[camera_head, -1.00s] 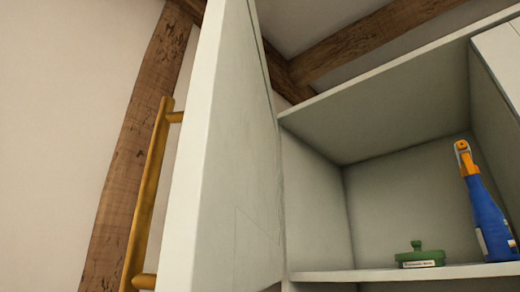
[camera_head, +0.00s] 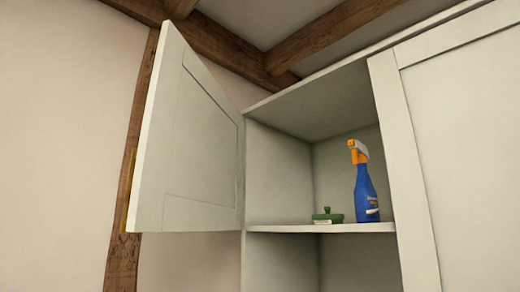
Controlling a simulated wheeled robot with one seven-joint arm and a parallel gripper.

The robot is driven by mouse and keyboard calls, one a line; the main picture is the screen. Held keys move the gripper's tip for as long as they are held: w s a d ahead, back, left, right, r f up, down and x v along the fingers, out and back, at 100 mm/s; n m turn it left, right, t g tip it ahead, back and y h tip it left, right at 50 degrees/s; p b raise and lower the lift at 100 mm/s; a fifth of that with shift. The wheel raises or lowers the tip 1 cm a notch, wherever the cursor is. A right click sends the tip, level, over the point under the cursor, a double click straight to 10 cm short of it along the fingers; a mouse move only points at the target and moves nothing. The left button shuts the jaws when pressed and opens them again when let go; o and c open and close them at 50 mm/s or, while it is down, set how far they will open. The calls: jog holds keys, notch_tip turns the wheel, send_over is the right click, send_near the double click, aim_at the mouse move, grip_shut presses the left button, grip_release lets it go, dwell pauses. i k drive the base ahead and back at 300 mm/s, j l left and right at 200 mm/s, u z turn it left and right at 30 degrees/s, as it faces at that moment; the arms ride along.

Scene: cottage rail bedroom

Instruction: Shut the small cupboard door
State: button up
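The small cupboard door (camera_head: 200,140) is a pale grey-white panel, hinged at the left side of the cupboard (camera_head: 278,170). It stands wide open, swung out to the left. Its yellow handle (camera_head: 130,190) is on the far side of the panel, and only a thin strip shows past the door's free edge. The cupboard's left compartment is open to view. My gripper is not in view.
A blue spray bottle (camera_head: 366,195) with an orange head and a small green lidded container (camera_head: 327,216) stand on the shelf (camera_head: 290,228). A second door (camera_head: 465,150) on the right is shut. Wooden beams (camera_head: 225,45) run above.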

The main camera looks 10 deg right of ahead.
aim_at(185, 174)
jog(key=i+j+z, duration=0.1)
jog(key=j+z, duration=0.85)
jog(key=j, duration=2.55)
jog(key=k, duration=0.1)
